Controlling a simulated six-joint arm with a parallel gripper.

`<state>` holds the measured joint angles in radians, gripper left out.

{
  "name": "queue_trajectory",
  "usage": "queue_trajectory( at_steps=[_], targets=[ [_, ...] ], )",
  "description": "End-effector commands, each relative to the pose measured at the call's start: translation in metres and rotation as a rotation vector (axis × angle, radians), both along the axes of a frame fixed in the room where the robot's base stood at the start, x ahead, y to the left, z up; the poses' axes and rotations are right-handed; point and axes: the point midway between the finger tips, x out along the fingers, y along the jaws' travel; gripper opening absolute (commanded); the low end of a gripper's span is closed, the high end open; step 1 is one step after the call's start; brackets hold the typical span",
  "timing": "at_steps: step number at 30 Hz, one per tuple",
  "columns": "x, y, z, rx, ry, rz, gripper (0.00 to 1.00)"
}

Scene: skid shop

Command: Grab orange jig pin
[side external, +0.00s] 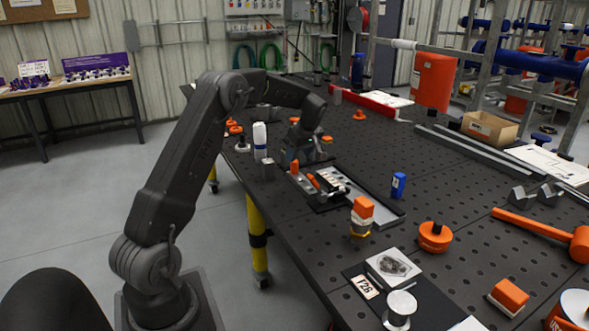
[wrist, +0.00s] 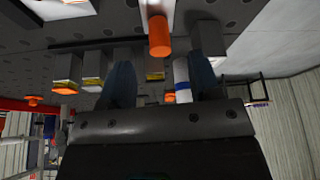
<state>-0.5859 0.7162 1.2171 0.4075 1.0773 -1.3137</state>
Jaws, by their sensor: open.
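An orange jig pin (wrist: 159,38) shows in the wrist view as a short cylinder on a pale metal strip, in line with the gap between the two dark blue fingers. In the side external view an upright orange pin (side external: 295,167) stands on a grey bar on the bench, and a second orange piece (side external: 314,181) lies tilted beside it; I cannot tell for certain which one the wrist view shows. My gripper (side external: 303,158) is low over the bench just behind these pieces. In the wrist view my gripper (wrist: 162,68) is open, with nothing between its fingers.
A white bottle (side external: 260,140) stands left of my gripper. A dark clamp fixture (side external: 332,186) sits right of the pins on a tray.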

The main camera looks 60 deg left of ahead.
Motion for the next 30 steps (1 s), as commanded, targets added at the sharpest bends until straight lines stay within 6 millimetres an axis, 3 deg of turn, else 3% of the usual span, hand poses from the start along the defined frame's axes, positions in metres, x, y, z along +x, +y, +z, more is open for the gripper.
queue_trajectory(
  at_steps=[10, 18, 26, 30],
  targets=[
    [-0.002, 0.011, -0.023, 0.000, 0.001, -0.001, 0.57],
    [-0.004, 0.027, -0.056, -0.001, 0.001, -0.002, 0.57],
    [-0.004, 0.029, -0.059, 0.000, -0.002, -0.003, 0.57],
    [-0.004, 0.029, -0.059, -0.001, -0.002, -0.003, 0.44]
  ],
)
